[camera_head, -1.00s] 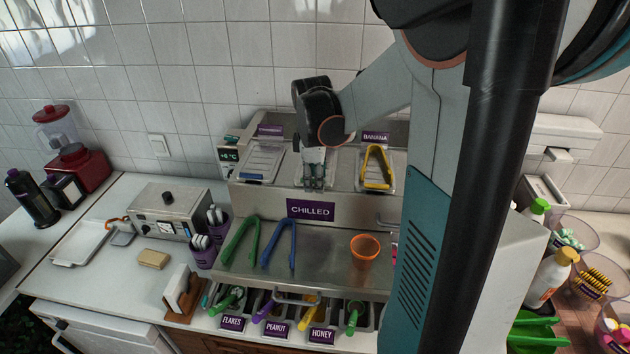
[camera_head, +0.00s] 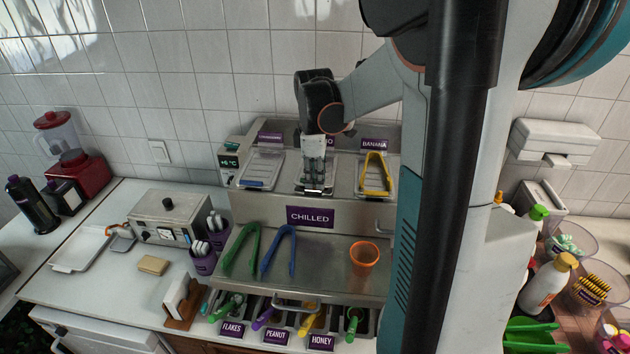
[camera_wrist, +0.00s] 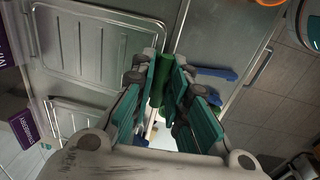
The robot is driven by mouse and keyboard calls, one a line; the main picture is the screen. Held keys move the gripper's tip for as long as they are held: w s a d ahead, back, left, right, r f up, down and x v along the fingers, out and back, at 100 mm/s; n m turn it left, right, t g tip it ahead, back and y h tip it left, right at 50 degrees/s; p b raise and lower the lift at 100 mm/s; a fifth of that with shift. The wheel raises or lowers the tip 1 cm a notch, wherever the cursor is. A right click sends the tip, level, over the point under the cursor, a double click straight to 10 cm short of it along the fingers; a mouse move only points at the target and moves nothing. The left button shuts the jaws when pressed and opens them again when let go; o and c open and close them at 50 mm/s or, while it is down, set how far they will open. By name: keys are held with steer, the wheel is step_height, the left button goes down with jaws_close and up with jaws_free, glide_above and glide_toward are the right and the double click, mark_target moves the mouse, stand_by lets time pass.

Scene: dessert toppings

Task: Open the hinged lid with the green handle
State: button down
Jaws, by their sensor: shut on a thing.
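The chilled unit (camera_head: 258,208) has three topping lids in a row. The middle lid (camera_head: 302,184) is largely covered by my gripper (camera_head: 315,188), and it looks down flat. In the wrist view, my gripper (camera_wrist: 165,62) is shut on a dark green handle (camera_wrist: 161,90) between its teal pads. The left lid (camera_head: 261,168) has a blue handle. Clear lids (camera_wrist: 100,45) also show beside my fingers in the wrist view. The hinge of the middle lid is hidden.
Green tongs (camera_head: 241,250) and blue tongs (camera_head: 280,250) lie on the steel shelf below, with an orange cup (camera_head: 364,256) to the right. The tiled wall (camera_head: 230,70) stands close behind. Several handled utensils sit in the front bins.

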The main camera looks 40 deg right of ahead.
steer(key=w+d+r+g+y+p, duration=0.2)
steer(key=w+d+r+p, duration=0.3)
steer(key=w+d+r, duration=0.5)
step_height(320, 180, up, 4)
steer(key=shift+w+d+f, duration=0.2)
steer(key=shift+w+d, duration=0.05)
steer(key=shift+d, duration=0.65)
stand_by(0.6)
steer(key=c, duration=1.5)
jaws_free()
steer(key=shift+c, duration=0.2)
steer(key=shift+r, duration=0.1)
step_height(320, 180, up, 12)
steer(key=w+d, duration=0.1)
steer(key=shift+w+d+f, duration=0.2)
steer(key=shift+w+d, duration=0.1)
steer(key=shift+d, duration=0.1)
